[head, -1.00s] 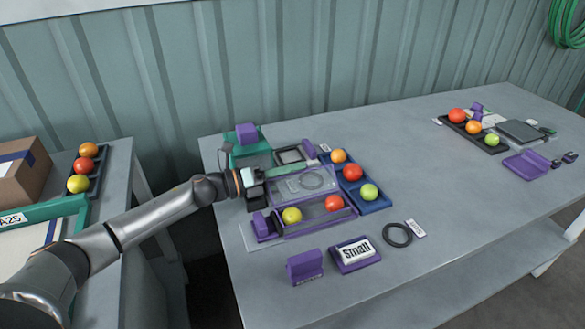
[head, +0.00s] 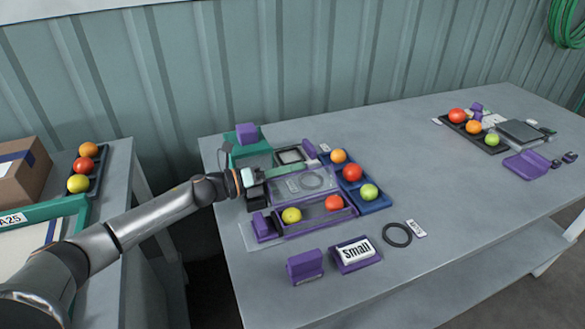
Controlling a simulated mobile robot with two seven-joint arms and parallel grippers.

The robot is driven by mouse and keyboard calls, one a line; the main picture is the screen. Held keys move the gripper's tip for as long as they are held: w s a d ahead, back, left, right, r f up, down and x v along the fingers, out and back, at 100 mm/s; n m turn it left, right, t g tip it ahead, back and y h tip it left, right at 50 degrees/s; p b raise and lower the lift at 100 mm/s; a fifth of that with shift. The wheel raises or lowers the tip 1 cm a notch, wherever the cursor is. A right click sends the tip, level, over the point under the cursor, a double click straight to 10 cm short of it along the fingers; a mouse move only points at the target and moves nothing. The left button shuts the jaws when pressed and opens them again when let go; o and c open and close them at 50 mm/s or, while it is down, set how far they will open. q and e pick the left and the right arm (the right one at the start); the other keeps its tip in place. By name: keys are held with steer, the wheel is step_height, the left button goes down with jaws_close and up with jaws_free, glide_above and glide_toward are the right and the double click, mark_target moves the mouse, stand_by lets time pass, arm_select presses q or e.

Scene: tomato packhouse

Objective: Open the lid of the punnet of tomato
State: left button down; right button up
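The punnet (head: 318,225) is a purple-edged tray on the near left of the table. A yellow tomato (head: 291,215) and a red tomato (head: 334,202) sit in it. A clear panel with a purple edge, seemingly its lid (head: 290,188), shows just behind the tomatoes; its exact tilt is unclear. My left gripper (head: 262,176) is at the left end of this panel, beside a pale green bar (head: 285,170). Its fingers are too small and covered to tell whether they are open or touching the panel. My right gripper is not in view.
A blue tray (head: 378,203) with three tomatoes stands right of the punnet. A purple block (head: 305,266), a "Small" sign (head: 355,250) and a black ring (head: 397,235) lie in front. A green-based stand (head: 250,153) is behind. The middle of the table is clear.

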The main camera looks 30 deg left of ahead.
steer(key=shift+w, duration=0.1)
arm_select(q)
steer(key=shift+s+d+r+m+b, duration=0.35)
steer(key=shift+m+b, duration=0.2)
steer(key=shift+m, duration=0.35)
steer(key=shift+d+r+m, duration=0.1)
steer(key=shift+r+m, duration=0.05)
steer(key=shift+m, duration=0.15)
steer(key=shift+r, duration=0.1)
steer(key=c, duration=1.3)
jaws_free()
steer(key=shift+o, duration=1.3)
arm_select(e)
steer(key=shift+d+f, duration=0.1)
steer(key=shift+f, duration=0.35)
